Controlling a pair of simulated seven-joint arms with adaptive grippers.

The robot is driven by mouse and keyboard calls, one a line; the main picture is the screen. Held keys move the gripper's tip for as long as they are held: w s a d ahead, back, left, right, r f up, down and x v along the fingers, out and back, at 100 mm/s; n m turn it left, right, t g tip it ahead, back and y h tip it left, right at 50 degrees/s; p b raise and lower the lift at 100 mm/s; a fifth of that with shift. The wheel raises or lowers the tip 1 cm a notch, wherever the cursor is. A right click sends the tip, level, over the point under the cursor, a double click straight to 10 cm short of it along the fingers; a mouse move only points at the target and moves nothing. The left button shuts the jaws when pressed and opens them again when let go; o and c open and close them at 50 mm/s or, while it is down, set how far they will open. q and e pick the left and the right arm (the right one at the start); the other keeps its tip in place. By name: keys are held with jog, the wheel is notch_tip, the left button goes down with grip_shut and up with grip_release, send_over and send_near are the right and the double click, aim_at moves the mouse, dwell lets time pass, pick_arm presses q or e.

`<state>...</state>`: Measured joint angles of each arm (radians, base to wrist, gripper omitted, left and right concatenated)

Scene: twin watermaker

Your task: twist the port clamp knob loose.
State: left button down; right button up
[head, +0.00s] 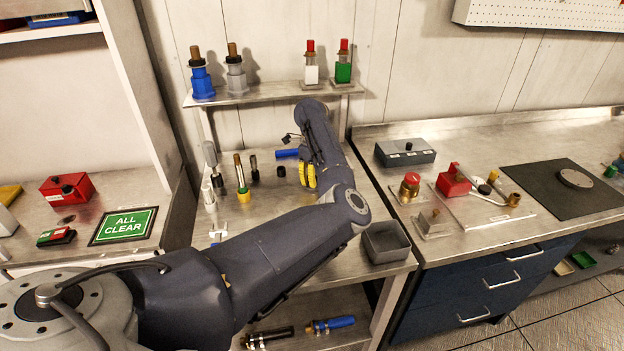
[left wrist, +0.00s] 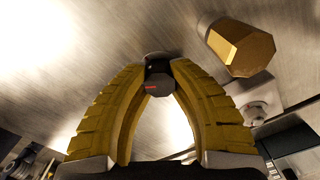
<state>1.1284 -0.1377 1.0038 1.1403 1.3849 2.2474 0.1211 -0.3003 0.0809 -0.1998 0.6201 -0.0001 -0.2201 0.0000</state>
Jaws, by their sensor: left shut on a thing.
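My left gripper (head: 308,174) shows only as yellow finger pads beside my forearm, over the back of the middle bench. In the left wrist view my left gripper (left wrist: 159,82) has its two yellow fingers closed at the tips on a small dark knob (left wrist: 159,87) with a red mark on its face. The base under the knob is hidden by the fingers. In the head view a short black cylinder (head: 281,171) stands just left of the finger pads; I cannot tell whether it is the same part. My right gripper is not in view.
A brass hexagonal fitting (left wrist: 242,50) sits close right of the fingers in the wrist view. A grey bin (head: 386,243) is at the front right. A shelf (head: 270,93) holds bottles above.

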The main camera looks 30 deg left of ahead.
pick_arm(q)
jog(key=n, duration=0.4)
jog(key=shift+n, duration=1.4)
jog(key=c, duration=1)
grip_release()
jog(key=shift+r, duration=0.2)
notch_tip(320, 180, up, 12)
jog(key=shift+f, duration=0.15)
